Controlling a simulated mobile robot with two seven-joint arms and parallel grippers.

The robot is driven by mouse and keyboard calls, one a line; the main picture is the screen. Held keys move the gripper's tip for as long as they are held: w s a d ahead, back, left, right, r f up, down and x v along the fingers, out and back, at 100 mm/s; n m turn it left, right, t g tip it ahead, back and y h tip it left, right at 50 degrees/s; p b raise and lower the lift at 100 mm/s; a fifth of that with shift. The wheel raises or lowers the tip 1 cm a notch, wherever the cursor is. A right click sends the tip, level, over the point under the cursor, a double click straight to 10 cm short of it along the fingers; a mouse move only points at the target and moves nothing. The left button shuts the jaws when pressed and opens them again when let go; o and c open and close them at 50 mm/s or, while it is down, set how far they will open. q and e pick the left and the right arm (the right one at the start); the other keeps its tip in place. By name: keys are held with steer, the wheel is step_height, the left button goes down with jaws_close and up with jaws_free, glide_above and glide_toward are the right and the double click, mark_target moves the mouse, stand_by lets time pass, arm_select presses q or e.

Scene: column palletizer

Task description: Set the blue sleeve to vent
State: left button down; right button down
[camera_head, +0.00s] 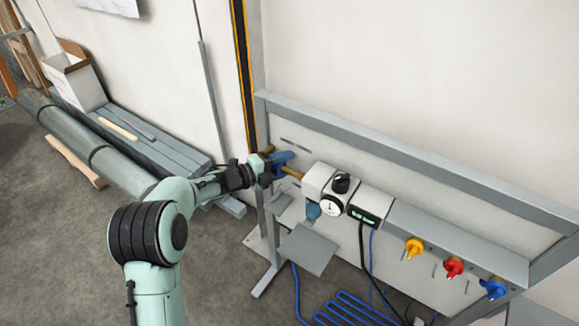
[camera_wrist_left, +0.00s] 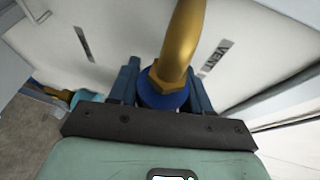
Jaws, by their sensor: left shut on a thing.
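The blue sleeve (camera_wrist_left: 165,98) sits around the base of a bent brass pipe (camera_wrist_left: 183,42) in the left wrist view. My left gripper (camera_head: 279,163) is shut on the sleeve, with one blue-grey finger on each side. In the head view the gripper reaches the left end of the panel, where the brass pipe (camera_head: 293,172) runs right to a white unit. The fingers mostly hide the sleeve there. A vent label (camera_wrist_left: 216,60), partly readable, is on the plate right of the pipe. My right gripper is not in view.
A dial gauge (camera_head: 331,206), a black knob (camera_head: 342,183) and a green-lit display (camera_head: 363,216) are right of the gripper. Yellow (camera_head: 414,247), red (camera_head: 453,267) and blue (camera_head: 494,289) handles sit farther right.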

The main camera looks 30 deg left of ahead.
arm_select(q)
steer(key=shift+a, duration=0.25)
steer(key=c, duration=0.7)
jaws_free()
steer(key=shift+c, duration=0.2)
steer(key=v, duration=1.3)
steer(key=shift+s, duration=0.2)
steer(key=shift+r, duration=0.1)
